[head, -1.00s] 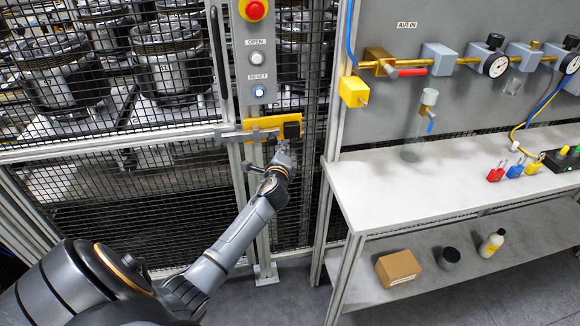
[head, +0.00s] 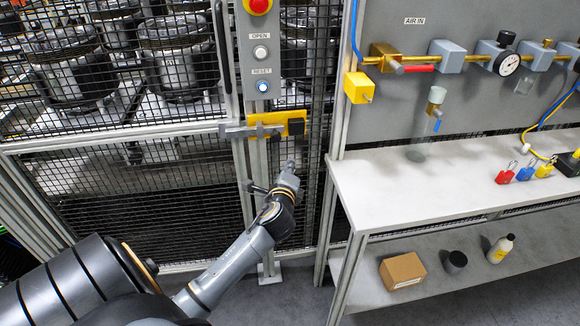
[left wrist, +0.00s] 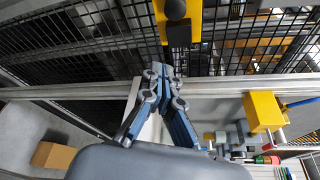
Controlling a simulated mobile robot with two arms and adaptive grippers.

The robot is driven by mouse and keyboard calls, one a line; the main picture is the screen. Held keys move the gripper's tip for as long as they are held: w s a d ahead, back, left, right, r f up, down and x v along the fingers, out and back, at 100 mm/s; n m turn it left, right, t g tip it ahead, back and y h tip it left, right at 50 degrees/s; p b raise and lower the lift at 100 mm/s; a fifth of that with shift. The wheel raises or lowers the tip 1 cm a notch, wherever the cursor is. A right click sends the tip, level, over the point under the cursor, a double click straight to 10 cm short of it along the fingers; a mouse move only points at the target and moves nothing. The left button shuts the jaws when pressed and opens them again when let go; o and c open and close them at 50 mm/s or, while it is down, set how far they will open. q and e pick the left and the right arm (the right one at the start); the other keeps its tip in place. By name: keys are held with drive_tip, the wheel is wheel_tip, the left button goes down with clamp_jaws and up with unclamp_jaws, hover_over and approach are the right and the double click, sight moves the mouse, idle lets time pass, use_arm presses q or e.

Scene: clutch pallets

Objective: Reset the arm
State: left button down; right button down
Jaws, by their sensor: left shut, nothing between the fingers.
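My left arm reaches in from the lower left in the head view. Its gripper (head: 290,168) stands in front of the mesh fence, below the yellow latch (head: 277,123) on the gate post. In the left wrist view the gripper (left wrist: 163,68) has its fingertips together with nothing between them. The yellow latch plate (left wrist: 180,18) with its dark knob and block lies just beyond the fingertips there, apart from them as far as I can tell. My right gripper is in neither view.
A control panel with a red button (head: 258,6), OPEN and RESET buttons (head: 262,86) is above the latch. A white bench (head: 450,185) with padlocks (head: 525,172) stands right. A cardboard box (head: 402,270) sits on its lower shelf. Mesh fencing (head: 130,190) fills the left.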

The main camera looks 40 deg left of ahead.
use_arm(q)
drive_tip(key=shift+w, duration=0.1)
idle(0.3)
drive_tip(key=s+d+f+n+g+h, duration=0.2)
drive_tip(key=s+d+f, duration=0.15)
drive_tip(key=f, duration=0.75)
drive_tip(key=s+d+f+n+g+h, duration=0.15)
drive_tip(key=s+f, duration=0.25)
drive_tip(key=f, duration=0.8)
drive_tip(key=s+d+f+n+g+h, duration=0.2)
drive_tip(key=s+d+f, duration=0.15)
drive_tip(key=f, duration=0.75)
drive_tip(key=s+d+f+n+g+h, duration=0.1)
drive_tip(key=s+f, duration=0.5)
drive_tip(key=s, duration=0.6)
drive_tip(key=s+d+f+n+g+h, duration=0.1)
drive_tip(key=s+d+f+n+g, duration=0.3)
drive_tip(key=s, duration=0.8)
drive_tip(key=s+d+f+n+g+h, duration=0.1)
drive_tip(key=s+d+f+n+g, duration=0.1)
drive_tip(key=s+d+f, duration=0.4)
drive_tip(key=s+f+n, duration=0.1)
drive_tip(key=s+f, duration=0.3)
drive_tip(key=s, duration=0.2)
drive_tip(key=shift+s+d+f+n, duration=0.2)
drive_tip(key=shift+s+n, duration=0.1)
drive_tip(key=shift+n, duration=0.05)
